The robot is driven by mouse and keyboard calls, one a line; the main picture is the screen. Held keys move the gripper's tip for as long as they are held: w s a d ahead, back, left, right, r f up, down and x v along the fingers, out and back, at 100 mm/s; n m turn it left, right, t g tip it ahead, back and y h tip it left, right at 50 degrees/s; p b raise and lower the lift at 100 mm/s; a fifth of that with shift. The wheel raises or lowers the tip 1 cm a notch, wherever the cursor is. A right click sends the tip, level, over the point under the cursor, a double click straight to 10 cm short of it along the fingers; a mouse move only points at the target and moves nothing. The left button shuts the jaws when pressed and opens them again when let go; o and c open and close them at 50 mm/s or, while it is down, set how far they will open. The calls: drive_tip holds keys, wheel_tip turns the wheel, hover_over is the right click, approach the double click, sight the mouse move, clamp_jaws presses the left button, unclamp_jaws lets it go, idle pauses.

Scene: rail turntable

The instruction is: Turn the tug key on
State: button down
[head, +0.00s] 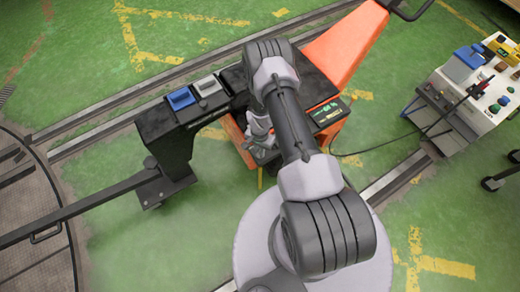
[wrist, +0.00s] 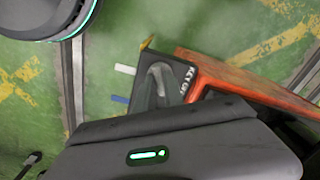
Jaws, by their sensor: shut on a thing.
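The tug is an orange machine (head: 345,45) with a dark console, left of centre in the head view. In the wrist view a dark key panel (wrist: 144,92) with a white "KEY" and "OFF" label (wrist: 188,80) shows beside the orange bodywork (wrist: 240,80). My gripper (head: 262,140) is down at the console, mostly behind my arm in the head view. It is shut on the tug key, a grey rounded shape (wrist: 160,82) on the panel. The key's exact angle is hard to tell.
A blue paddle (head: 180,97) and a light grey paddle (head: 207,85) sit on the console, left of my arm. A lit display (head: 328,112) is to its right. A control cart (head: 470,85) with a cable stands at right. Rails and the turntable edge (head: 35,200) lie left.

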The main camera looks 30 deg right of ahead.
drive_tip(key=m, duration=0.5)
drive_tip(key=shift+m, duration=0.4)
idle(0.4)
drive_tip(key=c, duration=1.4)
unclamp_jaws()
drive_tip(key=shift+c, duration=0.2)
drive_tip(key=shift+r, duration=0.1)
wheel_tip(320, 180, up, 17)
drive_tip(key=p, duration=0.7)
drive_tip(key=shift+r, duration=0.1)
